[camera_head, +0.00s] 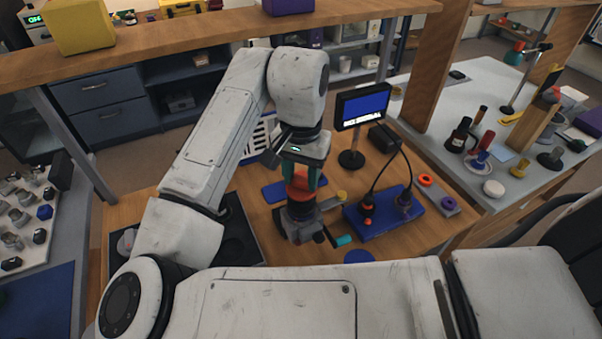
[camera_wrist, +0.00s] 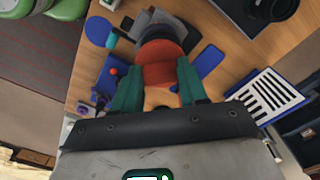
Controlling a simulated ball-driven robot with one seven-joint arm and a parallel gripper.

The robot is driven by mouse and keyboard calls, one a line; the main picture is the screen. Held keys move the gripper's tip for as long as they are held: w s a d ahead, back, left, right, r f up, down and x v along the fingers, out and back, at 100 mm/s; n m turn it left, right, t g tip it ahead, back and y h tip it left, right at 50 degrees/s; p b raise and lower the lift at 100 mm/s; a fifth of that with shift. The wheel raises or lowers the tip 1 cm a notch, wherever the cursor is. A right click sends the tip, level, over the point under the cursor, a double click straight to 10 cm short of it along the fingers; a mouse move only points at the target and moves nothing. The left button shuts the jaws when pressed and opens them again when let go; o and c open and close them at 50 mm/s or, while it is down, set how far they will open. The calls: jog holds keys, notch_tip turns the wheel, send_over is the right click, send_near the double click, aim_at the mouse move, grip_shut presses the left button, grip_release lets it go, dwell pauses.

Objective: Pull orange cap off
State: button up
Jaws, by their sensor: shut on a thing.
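The orange cap (camera_head: 299,190) sits on top of an upright dark cylindrical lens body (camera_head: 300,211) held in a grey fixture (camera_head: 300,229) on the wooden bench. My gripper (camera_head: 301,179) points down over it, its teal fingers on either side of the cap. In the wrist view, my gripper (camera_wrist: 159,77) is shut on the orange cap (camera_wrist: 157,73), one finger on each side. The dark body (camera_wrist: 158,47) shows just beyond the cap. Whether the cap still touches the body is hard to tell, but no gap shows.
A blue box with cables (camera_head: 385,215) stands right of the fixture. A small monitor (camera_head: 362,106) on a stand is behind it. A blue pad (camera_head: 290,189) lies behind the fixture, and a dark tray (camera_head: 240,240) lies to the left. A blue disc (camera_head: 359,256) lies at the front.

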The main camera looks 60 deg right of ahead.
aim_at(301, 179)
jog(key=shift+r, duration=0.1)
jog(key=shift+r+p, duration=2.1)
jog(key=shift+r, duration=0.05)
